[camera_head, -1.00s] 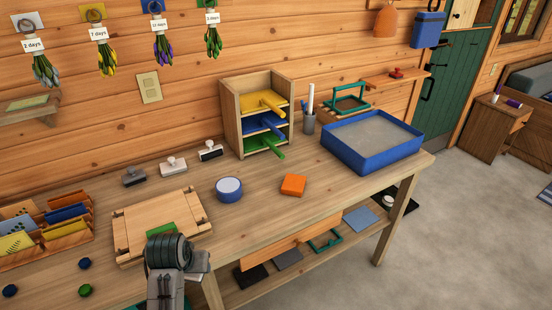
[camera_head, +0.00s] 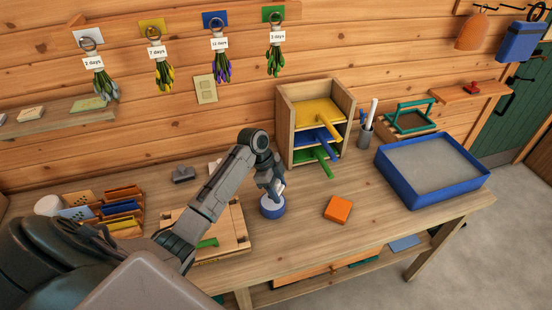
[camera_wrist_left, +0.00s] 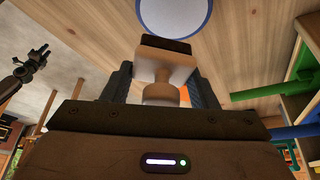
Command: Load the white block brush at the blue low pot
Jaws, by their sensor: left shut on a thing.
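My left gripper (camera_head: 274,187) is above the blue low pot (camera_head: 272,207) on the bench. It is shut on the white block brush (camera_wrist_left: 165,65), whose pale knob sits between the fingers and whose dark pad points away from the gripper. The pot also shows at the top edge of the left wrist view (camera_wrist_left: 175,14), just beyond the pad. I cannot tell whether pad and pot touch. My right gripper (camera_wrist_left: 34,68) appears small and dark at the left of the wrist view; its jaw state is unclear.
An orange block (camera_head: 338,209) lies right of the pot, with a blue tray (camera_head: 432,172) farther right. A wooden rack (camera_head: 318,115) with coloured shelves stands behind. A grey-handled block (camera_head: 185,175) and a wooden board (camera_head: 235,236) lie left, the board partly behind my arm.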

